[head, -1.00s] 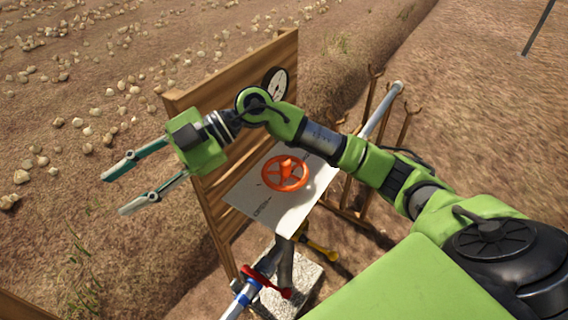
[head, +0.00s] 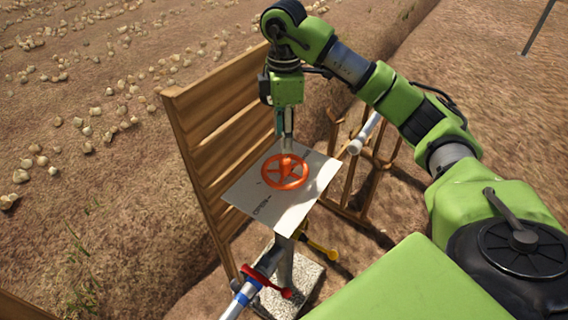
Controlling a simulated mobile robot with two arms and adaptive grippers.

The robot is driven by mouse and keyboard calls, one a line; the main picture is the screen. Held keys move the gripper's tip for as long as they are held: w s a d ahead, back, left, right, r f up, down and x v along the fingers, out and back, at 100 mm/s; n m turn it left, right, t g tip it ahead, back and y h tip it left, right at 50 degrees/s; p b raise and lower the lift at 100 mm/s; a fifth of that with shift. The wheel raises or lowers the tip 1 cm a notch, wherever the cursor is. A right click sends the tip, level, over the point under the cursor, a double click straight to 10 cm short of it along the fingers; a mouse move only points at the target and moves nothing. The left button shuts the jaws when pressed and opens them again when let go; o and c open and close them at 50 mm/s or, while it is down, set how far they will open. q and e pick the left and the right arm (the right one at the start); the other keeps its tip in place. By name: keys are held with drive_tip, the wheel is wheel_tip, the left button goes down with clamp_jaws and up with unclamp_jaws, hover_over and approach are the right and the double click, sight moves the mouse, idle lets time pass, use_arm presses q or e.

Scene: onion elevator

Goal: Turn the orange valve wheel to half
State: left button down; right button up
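The orange valve wheel (head: 285,172) lies flat on a pale square plate (head: 303,204) on a post in front of a wooden board. Dark lettering on the plate reads "OPEN" near its left-front edge. My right gripper (head: 286,146) points straight down over the far side of the wheel, tips close to the hub. Its fingers appear nearly in line, so their gap is unclear, as is any contact with the wheel. My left gripper is out of view.
The wooden board (head: 212,130) stands close left of the plate. Below are a pipe with a red lever (head: 277,290), a yellow lever (head: 322,250) and a stone block (head: 305,285). A wooden rack (head: 350,195) holding a pale pipe stands right. Onions lie on the field behind.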

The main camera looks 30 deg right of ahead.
sight(284, 159)
wheel_tip(284, 159, down, 10)
drive_tip(key=shift+r+p, duration=0.15)
drive_tip(key=shift+p, duration=0.35)
drive_tip(key=shift+c, duration=0.3)
clamp_jaws()
